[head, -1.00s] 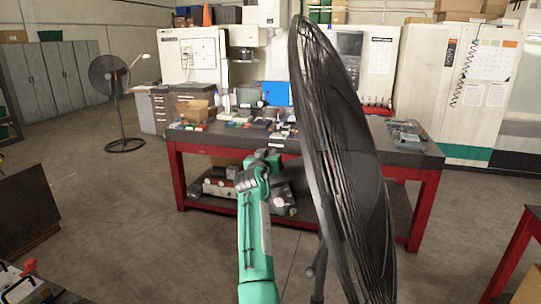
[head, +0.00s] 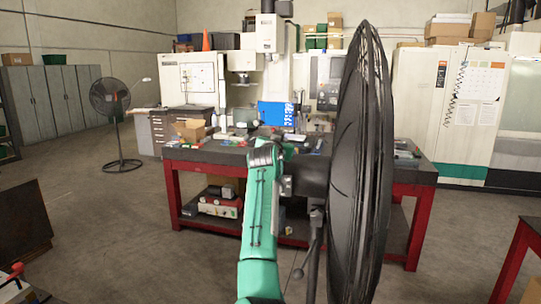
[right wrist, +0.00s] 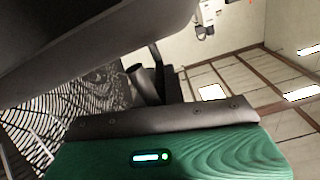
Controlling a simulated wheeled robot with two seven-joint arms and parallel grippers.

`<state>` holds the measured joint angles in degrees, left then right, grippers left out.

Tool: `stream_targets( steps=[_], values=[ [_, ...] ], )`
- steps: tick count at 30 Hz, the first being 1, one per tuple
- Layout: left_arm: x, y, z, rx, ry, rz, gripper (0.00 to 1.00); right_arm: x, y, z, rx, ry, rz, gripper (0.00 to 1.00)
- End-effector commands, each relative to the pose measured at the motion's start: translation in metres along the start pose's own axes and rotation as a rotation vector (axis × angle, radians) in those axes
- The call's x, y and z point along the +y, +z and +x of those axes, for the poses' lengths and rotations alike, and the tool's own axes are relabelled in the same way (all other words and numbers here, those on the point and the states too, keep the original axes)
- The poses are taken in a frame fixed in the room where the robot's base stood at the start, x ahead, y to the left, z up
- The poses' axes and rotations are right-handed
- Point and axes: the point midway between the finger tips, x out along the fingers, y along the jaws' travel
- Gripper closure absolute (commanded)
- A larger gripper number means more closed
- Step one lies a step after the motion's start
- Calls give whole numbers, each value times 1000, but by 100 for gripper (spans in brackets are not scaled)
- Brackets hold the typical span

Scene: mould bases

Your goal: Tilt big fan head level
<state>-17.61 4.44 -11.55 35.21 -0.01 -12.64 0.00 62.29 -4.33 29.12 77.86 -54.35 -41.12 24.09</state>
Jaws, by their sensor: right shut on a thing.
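The big fan head (head: 362,170) stands close in front of me in the head view, seen nearly edge-on, its cage close to upright. Its dark motor housing (head: 313,174) is on the left side of the cage, on a stand pole (head: 314,265). My green right arm reaches up from below, and my right gripper (head: 285,180) is shut at the left end of the housing; its fingertips are largely hidden. In the right wrist view, the cage mesh (right wrist: 60,125) shows at left and a large dark surface fills the upper left. My left gripper is not in view.
A red-framed workbench (head: 215,155) with several tools and boxes stands behind the fan. A smaller standing fan (head: 110,98) is at the far left. Another red-framed table (head: 520,250) is at the right edge.

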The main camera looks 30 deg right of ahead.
Motion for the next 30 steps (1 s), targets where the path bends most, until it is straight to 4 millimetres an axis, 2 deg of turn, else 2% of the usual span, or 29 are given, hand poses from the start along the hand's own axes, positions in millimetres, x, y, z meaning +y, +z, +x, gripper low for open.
stream_targets(
  steps=[4, 9, 10, 12, 13, 23, 26, 30],
  values=[
    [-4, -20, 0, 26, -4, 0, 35, 2, -5, 0, 4, -1, 11, 100],
    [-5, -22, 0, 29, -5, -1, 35, 1, -5, 0, 4, -1, 11, 100],
    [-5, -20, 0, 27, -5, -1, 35, 1, -5, 0, 4, -1, 11, 83],
    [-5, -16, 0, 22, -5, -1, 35, 1, -4, 0, 3, -1, 10, 70],
    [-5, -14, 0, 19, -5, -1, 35, 1, -4, 0, 2, -1, 10, 67],
    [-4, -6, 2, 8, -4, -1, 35, 0, 0, -3, -1, -2, 8, 67],
    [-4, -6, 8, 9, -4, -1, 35, 0, 2, -11, -1, -2, 8, 67],
    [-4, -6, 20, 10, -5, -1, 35, 1, 3, -35, 1, -4, 11, 67]
  ],
)
